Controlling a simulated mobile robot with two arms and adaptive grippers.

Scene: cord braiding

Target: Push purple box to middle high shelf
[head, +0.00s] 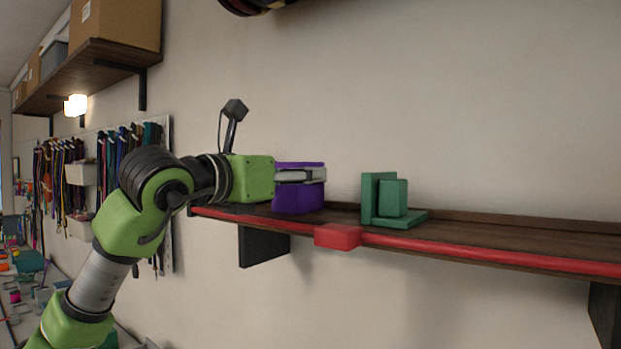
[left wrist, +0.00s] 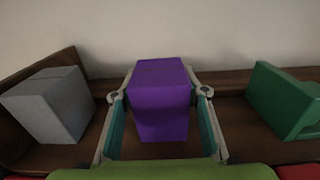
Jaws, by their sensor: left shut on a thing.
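The purple box (head: 300,199) stands on the dark wooden shelf (head: 480,232), near its left end. My left gripper (head: 322,175) is around it, with a finger along its near side in the head view. In the left wrist view the purple box (left wrist: 160,98) sits upright between the two fingers of my left gripper (left wrist: 160,94), which is shut on it. My right gripper is not in view.
A green bookend-like block (head: 392,200) stands to the right on the shelf. A grey box (left wrist: 50,104) is left of the purple box in the left wrist view. A red rail with a red block (head: 338,237) runs along the front edge. The shelf's right part is clear.

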